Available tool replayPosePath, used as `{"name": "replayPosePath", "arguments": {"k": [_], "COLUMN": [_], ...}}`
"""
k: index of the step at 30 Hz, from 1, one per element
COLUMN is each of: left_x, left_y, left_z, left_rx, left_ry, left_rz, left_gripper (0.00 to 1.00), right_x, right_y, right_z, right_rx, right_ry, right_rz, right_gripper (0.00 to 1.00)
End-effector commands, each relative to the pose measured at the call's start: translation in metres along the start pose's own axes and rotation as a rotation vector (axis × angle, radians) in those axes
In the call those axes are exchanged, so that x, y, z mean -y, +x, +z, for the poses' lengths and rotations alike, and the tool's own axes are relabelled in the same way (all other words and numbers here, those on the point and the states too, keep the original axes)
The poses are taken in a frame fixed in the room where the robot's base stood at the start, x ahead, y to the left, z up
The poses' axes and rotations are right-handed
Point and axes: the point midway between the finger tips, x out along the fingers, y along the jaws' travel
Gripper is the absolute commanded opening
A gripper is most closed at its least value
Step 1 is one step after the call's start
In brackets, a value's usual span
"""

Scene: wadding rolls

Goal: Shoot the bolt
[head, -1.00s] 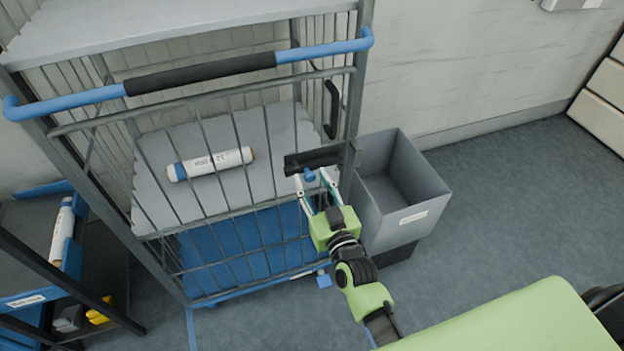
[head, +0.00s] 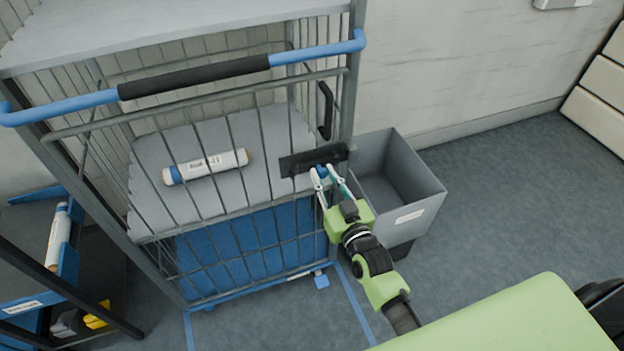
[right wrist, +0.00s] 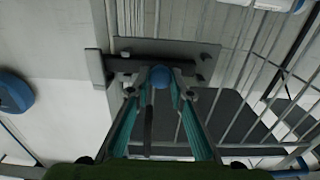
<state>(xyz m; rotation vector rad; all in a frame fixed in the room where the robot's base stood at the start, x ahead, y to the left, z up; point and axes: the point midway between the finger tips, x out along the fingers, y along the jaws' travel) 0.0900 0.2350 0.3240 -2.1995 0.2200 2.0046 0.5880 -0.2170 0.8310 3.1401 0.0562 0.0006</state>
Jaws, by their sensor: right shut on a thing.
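The bolt's dark plate (head: 300,163) sits on the front gate of the wire cage trolley (head: 230,215), near its right post. Its blue knob (head: 321,172) stands toward the right part of the plate. My right gripper (head: 327,172) is shut on the knob. In the right wrist view, the blue knob (right wrist: 160,77) is between the fingertips, below the plate (right wrist: 170,47). My left gripper is out of view.
A labelled wadding roll (head: 206,167) lies on the shelf inside the cage. A grey open bin (head: 405,205) stands right beside the cage, close to my right arm. A dark rack (head: 45,275) with another roll (head: 58,238) is at the left. Floor at the right is free.

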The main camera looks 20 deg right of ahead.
Motion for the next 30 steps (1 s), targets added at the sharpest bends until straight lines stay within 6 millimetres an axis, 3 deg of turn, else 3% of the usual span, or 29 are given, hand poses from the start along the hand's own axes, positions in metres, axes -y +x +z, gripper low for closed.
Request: {"name": "replayPosePath", "arguments": {"k": [9, 10, 12, 23, 30], "left_x": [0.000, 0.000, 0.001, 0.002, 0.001], "left_y": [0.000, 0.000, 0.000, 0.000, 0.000], "left_z": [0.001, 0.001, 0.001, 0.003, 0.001], "left_rx": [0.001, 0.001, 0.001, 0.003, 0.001], "left_ry": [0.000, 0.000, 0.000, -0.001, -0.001], "left_rz": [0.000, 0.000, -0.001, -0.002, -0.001], "left_gripper": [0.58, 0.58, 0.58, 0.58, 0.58], "right_x": [-0.007, -0.007, -0.007, -0.005, -0.005], "right_y": [0.000, 0.000, 0.000, -0.003, -0.038], "right_z": [0.000, 0.000, 0.000, 0.001, 0.002], "right_rx": [0.000, 0.000, 0.000, 0.001, 0.003], "right_ry": [0.001, 0.001, 0.000, 0.002, 0.000], "right_rz": [0.005, 0.006, 0.005, 0.003, 0.003], "right_gripper": [0.00, 0.25, 0.36, 0.36, 0.36]}}
